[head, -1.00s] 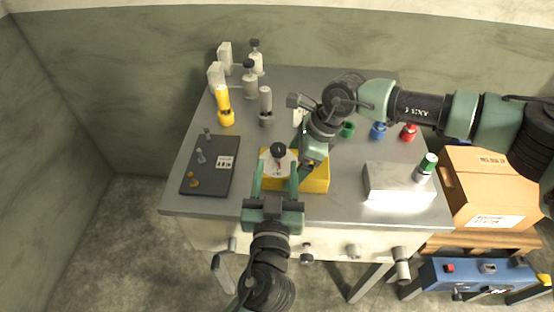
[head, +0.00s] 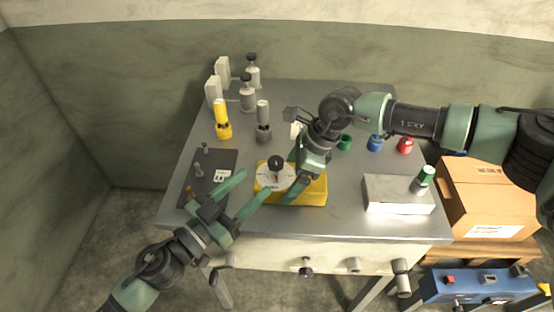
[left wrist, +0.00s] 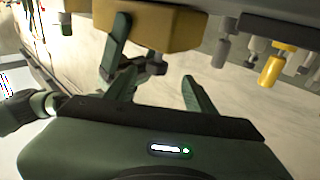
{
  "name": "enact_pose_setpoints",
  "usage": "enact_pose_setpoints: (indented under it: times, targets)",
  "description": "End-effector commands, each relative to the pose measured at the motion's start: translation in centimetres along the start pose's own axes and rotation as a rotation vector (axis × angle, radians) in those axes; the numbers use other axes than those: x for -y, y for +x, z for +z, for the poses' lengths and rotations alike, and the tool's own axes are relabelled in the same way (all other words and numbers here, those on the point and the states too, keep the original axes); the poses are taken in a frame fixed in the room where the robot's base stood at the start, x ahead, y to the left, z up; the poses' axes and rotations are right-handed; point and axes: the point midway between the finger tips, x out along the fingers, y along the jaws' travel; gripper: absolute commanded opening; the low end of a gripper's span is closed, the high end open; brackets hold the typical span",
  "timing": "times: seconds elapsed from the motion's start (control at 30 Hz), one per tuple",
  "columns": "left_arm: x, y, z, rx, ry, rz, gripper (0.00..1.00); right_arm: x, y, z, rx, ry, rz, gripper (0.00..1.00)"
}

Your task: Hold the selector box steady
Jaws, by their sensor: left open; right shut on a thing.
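The selector box is a yellow box (head: 312,192) near the table's front edge, with a white dial (head: 266,181) and a black knob (head: 276,162) on top. My right gripper (head: 299,178) reaches down from the upper right and is shut on the box; its fingertips are partly hidden. My left gripper (head: 255,181) is open and empty, slanting in from the lower left, its fingertips close to the box's left side. I cannot tell whether they touch it. The yellow box also shows at the top of the left wrist view (left wrist: 165,28).
A dark board (head: 222,160) with small parts lies left of the box. A yellow-based cylinder (head: 222,125) and grey bottles stand behind. Green, blue (head: 374,143) and red (head: 405,146) rings lie back right. A pale block (head: 395,192) with a green-capped bottle (head: 424,178) stands right.

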Motion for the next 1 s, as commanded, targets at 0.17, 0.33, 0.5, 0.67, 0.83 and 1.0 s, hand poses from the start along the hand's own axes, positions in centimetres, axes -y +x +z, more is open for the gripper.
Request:
enact_pose_setpoints:
  times: [0.17, 0.33, 0.5, 0.67, 0.83, 1.0]
  targets:
    - [1.8, -1.8, -1.1, 0.045, -0.011, 0.158, 0.54, 0.1, -0.1, 0.1, 0.002, 0.0, -0.002, 0.14]
    - [2.3, -2.5, -1.8, 0.069, -0.027, 0.224, 0.54, 0.1, -0.1, 0.1, 0.001, 0.0, -0.001, 0.14]
    - [2.1, -1.4, -1.9, 0.07, -0.03, 0.235, 0.54, 0.1, -0.1, 0.1, 0.001, 0.0, -0.001, 0.14]
    - [1.5, 1.1, -1.8, 0.068, -0.028, 0.234, 0.54, 0.1, -0.1, 0.1, 0.001, 0.0, -0.001, 0.14]
    - [0.8, 4.1, -1.6, 0.068, -0.027, 0.234, 0.54, 0.1, -0.1, 0.1, 0.001, 0.0, -0.001, 0.14]
    - [0.1, 6.7, -1.4, 0.069, -0.026, 0.234, 0.54, 0.1, -0.1, 0.1, 0.001, 0.0, -0.001, 0.14]
